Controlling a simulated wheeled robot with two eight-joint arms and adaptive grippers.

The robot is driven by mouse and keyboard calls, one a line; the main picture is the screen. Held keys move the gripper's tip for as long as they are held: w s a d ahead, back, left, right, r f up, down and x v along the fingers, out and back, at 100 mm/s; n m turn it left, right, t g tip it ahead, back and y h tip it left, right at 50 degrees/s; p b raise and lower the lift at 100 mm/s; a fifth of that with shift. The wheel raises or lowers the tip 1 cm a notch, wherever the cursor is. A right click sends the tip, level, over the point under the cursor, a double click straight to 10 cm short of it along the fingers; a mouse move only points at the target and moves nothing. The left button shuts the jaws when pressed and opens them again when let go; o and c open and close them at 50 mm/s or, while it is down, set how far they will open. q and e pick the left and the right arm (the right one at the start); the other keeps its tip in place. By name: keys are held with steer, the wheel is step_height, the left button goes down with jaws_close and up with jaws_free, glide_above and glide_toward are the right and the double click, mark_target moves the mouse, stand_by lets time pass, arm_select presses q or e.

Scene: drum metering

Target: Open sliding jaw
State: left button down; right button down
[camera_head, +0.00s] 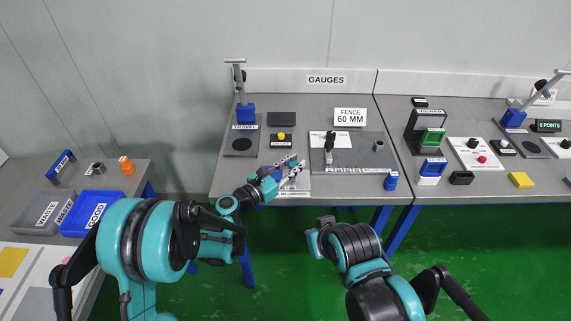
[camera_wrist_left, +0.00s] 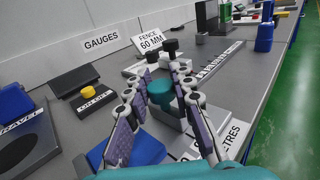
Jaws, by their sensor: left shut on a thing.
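My left gripper (camera_head: 290,172) is at the front edge of the middle bench, over a small fixture with a printed millimetre label (camera_head: 294,193). In the left wrist view its two fingers (camera_wrist_left: 161,76) lie on either side of a teal round knob (camera_wrist_left: 160,92), and the gripper is shut on it. A grey block (camera_wrist_left: 166,115) is under the knob, and a blue block (camera_wrist_left: 146,150) is beside it, partly behind a finger. The fingers hide much of the fixture, so I cannot tell how far its jaw stands open.
A yellow button (camera_head: 281,136) and a "FENCE 60 MM" sign (camera_head: 349,117) stand behind the fixture. A grey plate (camera_head: 355,160) with a black-knobbed post lies to its right. A blue-based stand (camera_head: 246,112) is at the back left. A blue bin (camera_head: 95,211) is on the left bench.

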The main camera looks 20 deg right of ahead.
arm_select(q)
steer(key=shift+s+d, duration=0.1)
steer(key=shift+d, duration=0.35)
steer(key=c, duration=1.3)
jaws_free()
steer(key=shift+o, duration=0.2)
steer(key=shift+a, duration=0.1)
steer(key=v, duration=1.2)
